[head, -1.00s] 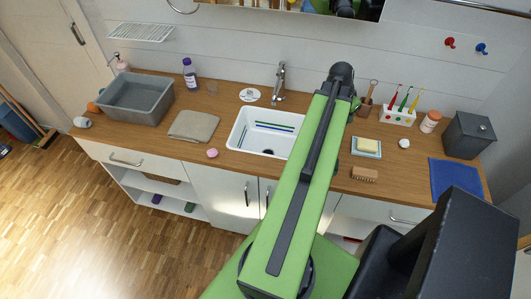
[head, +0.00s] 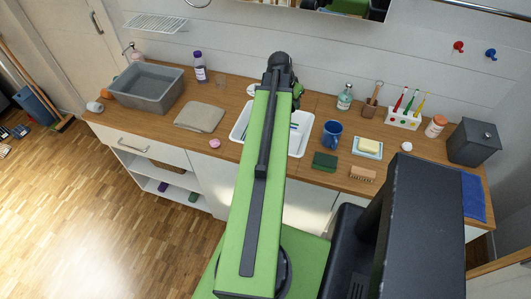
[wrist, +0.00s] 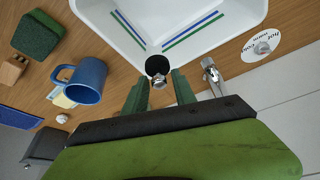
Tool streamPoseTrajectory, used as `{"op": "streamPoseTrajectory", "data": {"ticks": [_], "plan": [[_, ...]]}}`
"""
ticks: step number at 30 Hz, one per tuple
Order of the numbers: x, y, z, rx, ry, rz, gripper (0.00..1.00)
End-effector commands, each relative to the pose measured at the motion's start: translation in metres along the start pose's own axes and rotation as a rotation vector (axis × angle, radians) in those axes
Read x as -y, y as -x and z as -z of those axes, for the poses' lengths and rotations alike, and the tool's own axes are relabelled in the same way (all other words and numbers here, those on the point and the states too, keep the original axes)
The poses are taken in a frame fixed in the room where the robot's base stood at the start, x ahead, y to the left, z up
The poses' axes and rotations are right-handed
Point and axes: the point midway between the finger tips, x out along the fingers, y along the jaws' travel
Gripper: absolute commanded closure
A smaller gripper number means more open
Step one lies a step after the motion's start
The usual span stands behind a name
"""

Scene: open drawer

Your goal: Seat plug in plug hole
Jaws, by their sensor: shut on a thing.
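My gripper (wrist: 159,88) is shut on a plug (wrist: 157,66), a round black disc with a shiny metal part between the two green fingers. In the wrist view the plug is over the back rim area of the white sink (wrist: 125,40); its height above the sink is hard to judge. In the head view the sink (head: 303,140) is mostly covered by my arm, and the plug is hidden. Blue and green stripes show inside the basin. I cannot make out the plug hole in either current view.
The tap (wrist: 212,75) stands close beside my gripper. A white disc with writing (wrist: 262,44) lies on the other side of it. A blue mug (head: 332,134), green block (head: 324,161), soap dish (head: 367,148) and brush (head: 362,174) are right of the sink.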

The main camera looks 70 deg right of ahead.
Motion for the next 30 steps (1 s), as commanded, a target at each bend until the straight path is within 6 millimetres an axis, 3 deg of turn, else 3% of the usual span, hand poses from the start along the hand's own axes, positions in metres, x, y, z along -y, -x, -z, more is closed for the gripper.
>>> {"op": "streamPoseTrajectory", "data": {"ticks": [2,5,9,15,23,30], "plan": [[-0.004,-0.003,0.002,0.000,-0.009,-0.004,1.00],[0.000,-0.022,-0.012,0.005,-0.037,-0.015,1.00],[0.017,-0.063,-0.055,0.012,-0.128,-0.053,1.00],[0.035,-0.094,-0.101,0.005,-0.250,-0.104,1.00],[0.038,-0.095,-0.109,-0.001,-0.288,-0.119,1.00],[0.038,-0.138,-0.127,0.000,-0.287,-0.118,1.00]]}}
